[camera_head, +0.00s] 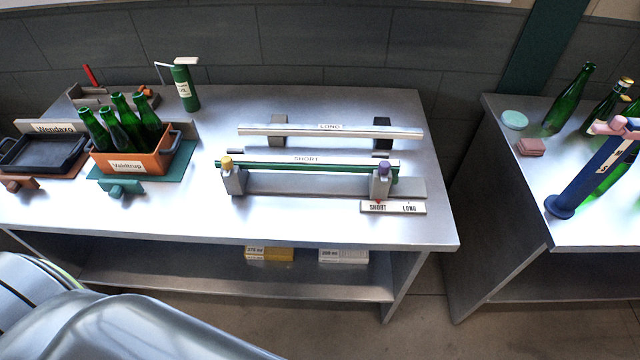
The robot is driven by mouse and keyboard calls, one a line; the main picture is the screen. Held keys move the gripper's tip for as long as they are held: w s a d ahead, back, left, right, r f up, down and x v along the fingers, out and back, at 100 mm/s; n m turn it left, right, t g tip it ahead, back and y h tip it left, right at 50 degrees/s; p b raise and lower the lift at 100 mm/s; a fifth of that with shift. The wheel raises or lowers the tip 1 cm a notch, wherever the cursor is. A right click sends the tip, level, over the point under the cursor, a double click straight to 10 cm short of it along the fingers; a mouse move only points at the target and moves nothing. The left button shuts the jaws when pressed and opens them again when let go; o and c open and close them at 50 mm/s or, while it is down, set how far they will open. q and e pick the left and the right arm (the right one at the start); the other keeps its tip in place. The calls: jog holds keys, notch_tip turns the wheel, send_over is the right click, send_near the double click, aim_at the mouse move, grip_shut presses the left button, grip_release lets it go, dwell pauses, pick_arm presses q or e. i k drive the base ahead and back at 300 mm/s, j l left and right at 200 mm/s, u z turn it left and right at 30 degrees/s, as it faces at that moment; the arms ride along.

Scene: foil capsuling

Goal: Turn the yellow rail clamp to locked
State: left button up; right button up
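The yellow rail clamp (226,162) is a small yellow knob on top of a grey post at the left end of the rail labelled SHORT (306,160). A purple clamp (384,167) tops the matching post at the right end. The view is too small to tell whether the yellow clamp is turned to locked. Neither gripper is in view, and nothing touches the clamp.
A rail labelled LONG (330,130) lies behind. A SHORT/LONG scale plate (393,207) is at front right. An orange crate (130,160) of green bottles, a black tray (42,153) and a green dispenser (185,86) are left. A second table (590,232) stands right, across a gap.

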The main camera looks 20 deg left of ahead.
aim_at(227, 161)
jog(key=j+u, duration=0.1)
jog(key=u, duration=0.3)
jog(key=j+u, duration=0.1)
jog(key=u, duration=0.25)
jog(key=j+u, duration=0.1)
jog(key=u, duration=0.3)
